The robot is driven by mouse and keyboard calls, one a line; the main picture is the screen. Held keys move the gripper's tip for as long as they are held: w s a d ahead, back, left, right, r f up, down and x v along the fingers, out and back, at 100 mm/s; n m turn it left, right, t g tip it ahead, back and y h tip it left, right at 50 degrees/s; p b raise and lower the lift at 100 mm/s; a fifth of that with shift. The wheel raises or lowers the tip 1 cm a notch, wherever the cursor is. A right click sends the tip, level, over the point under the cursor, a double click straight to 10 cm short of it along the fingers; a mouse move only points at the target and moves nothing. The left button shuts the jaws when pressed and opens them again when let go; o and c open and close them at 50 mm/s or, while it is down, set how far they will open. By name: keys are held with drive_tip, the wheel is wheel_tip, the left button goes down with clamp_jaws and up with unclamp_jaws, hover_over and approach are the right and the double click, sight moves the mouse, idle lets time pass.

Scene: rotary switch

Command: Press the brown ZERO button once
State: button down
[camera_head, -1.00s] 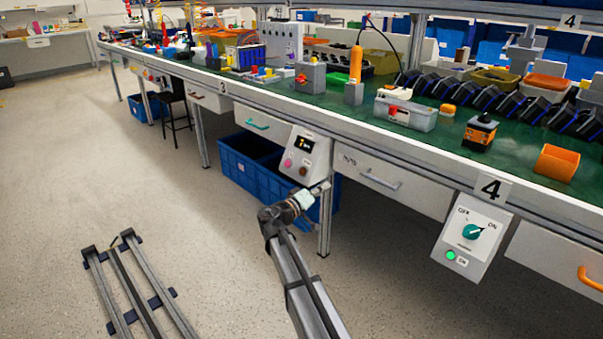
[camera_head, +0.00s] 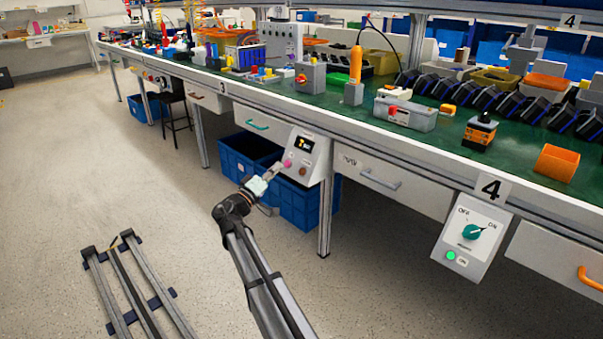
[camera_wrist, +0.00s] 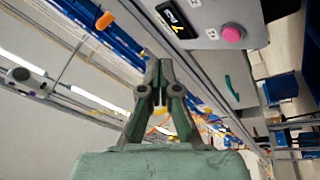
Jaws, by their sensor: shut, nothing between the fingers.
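A grey control box (camera_head: 313,161) with a small dark display hangs under the bench edge. The brown button (camera_head: 302,171) is on its lower face, right of the pink button (camera_head: 288,162). My gripper (camera_head: 278,170) is shut and empty, with its tips near the left side of the box, close to the pink button. I cannot tell whether they touch it. The wrist view shows my shut fingers (camera_wrist: 160,70), with the box (camera_wrist: 205,14) and pink button (camera_wrist: 232,33) off to the upper right. I cannot make out the brown button there.
Blue crates (camera_head: 298,200) stand under the bench behind my gripper. A drawer (camera_head: 380,182) is right of the box. Another panel with a green knob (camera_head: 471,231) hangs farther right. The floor on the left is mostly open.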

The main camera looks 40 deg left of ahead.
sight(302, 172)
drive_tip(key=shift+w, duration=0.1)
drive_tip(key=shift+w+d+f+b, duration=0.25)
drive_tip(key=shift+w+f, duration=0.45)
drive_tip(key=shift+w, duration=0.55)
drive_tip(key=shift+w+d+f+b, duration=0.15)
drive_tip(key=shift+w+f+b, duration=0.15)
drive_tip(key=shift+w+f, duration=0.7)
drive_tip(key=shift+w+d+f+b, duration=0.25)
drive_tip(key=shift+w+f, duration=0.2)
drive_tip(key=shift+w, duration=1.05)
drive_tip(key=shift+f, duration=0.1)
drive_tip(key=shift+w+f+b, duration=0.1)
drive_tip(key=shift+w+b, duration=0.25)
drive_tip(key=shift+b, duration=0.05)
drive_tip(key=shift+w+d+f+b, duration=0.1)
drive_tip(key=shift+w+f+b, duration=0.2)
drive_tip(key=shift+w, duration=0.1)
drive_tip(key=shift+s+r, duration=0.5)
drive_tip(key=shift+s, duration=0.25)
drive_tip(key=shift+s, duration=0.1)
